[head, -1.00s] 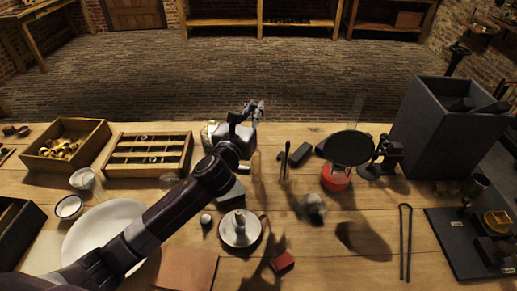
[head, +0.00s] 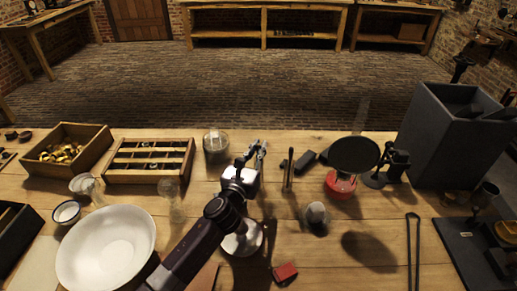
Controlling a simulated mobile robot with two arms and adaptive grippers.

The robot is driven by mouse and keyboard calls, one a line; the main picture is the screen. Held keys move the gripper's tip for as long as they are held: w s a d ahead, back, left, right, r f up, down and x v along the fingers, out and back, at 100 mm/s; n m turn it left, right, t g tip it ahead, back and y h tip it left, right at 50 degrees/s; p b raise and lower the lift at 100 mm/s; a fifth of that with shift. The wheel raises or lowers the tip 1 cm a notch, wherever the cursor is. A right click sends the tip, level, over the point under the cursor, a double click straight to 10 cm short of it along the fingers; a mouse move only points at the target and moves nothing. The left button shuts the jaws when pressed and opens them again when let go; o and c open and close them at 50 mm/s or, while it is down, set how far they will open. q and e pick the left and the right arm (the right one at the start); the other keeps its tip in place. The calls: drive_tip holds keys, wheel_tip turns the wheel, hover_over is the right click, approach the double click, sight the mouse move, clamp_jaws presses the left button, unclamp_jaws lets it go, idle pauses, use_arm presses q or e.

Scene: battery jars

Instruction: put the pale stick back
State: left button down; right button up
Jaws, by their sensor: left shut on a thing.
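My left gripper (head: 259,150) is above the middle of the wooden table, its fingertips pointing away from me. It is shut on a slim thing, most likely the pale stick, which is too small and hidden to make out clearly. A glass jar with a greyish lid (head: 215,143) stands to the left of the gripper, apart from it. A dark upright stick (head: 289,176) stands to the right of the gripper. Clear glassware (head: 171,190) stands nearer me on the left. My right gripper is out of view.
A slatted wooden rack (head: 150,177) and a box of brass pieces (head: 98,143) are at left. A white bowl (head: 107,245) lies in front. A black disc on a red base (head: 354,155) and a tall grey box (head: 440,140) are at right. My arm partly covers a metal dish (head: 250,240).

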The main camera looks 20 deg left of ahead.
use_arm(q)
drive_tip(key=shift+f, duration=0.2)
drive_tip(key=c, duration=2)
unclamp_jaws()
drive_tip(key=shift+r, duration=0.15)
drive_tip(key=shift+s, duration=0.15)
drive_tip(key=s, duration=0.6)
drive_tip(key=s+b, duration=0.1)
drive_tip(key=s, duration=0.4)
drive_tip(key=shift+s+a+r, duration=0.1)
drive_tip(key=shift+s+a, duration=0.1)
drive_tip(key=shift+s, duration=0.2)
